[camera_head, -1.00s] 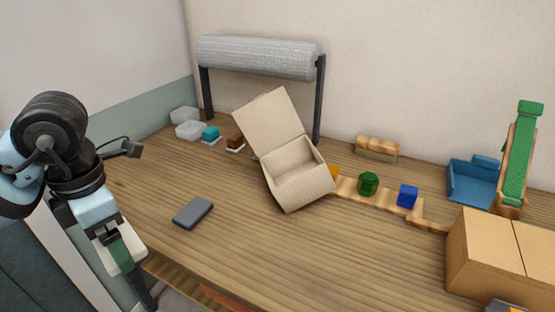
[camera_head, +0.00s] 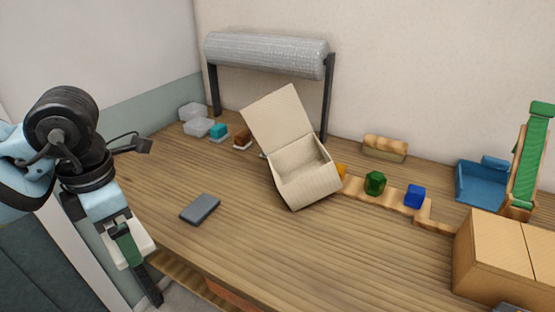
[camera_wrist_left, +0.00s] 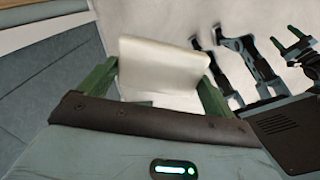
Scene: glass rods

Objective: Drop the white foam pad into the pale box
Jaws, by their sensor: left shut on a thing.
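The white foam pad (camera_head: 142,232) is held in my left gripper (camera_head: 128,250), off the table's front-left edge. In the left wrist view the pad (camera_wrist_left: 165,65) sits between the green fingers of my left gripper (camera_wrist_left: 155,90), which is shut on it. The pale box (camera_head: 310,185) stands open in the middle of the table, its lid (camera_head: 280,120) raised at the back. The box is well to the right of my left gripper. In the left wrist view, what looks like my right gripper (camera_wrist_left: 286,38) shows at the upper right, its green fingertips apart.
A grey flat block (camera_head: 200,209) lies on the wooden table (camera_head: 260,250) between gripper and box. Right of the box are a green piece (camera_head: 375,183), a blue cube (camera_head: 414,196) and a cardboard box (camera_head: 500,255). A bubble-wrap roll (camera_head: 265,54) stands behind.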

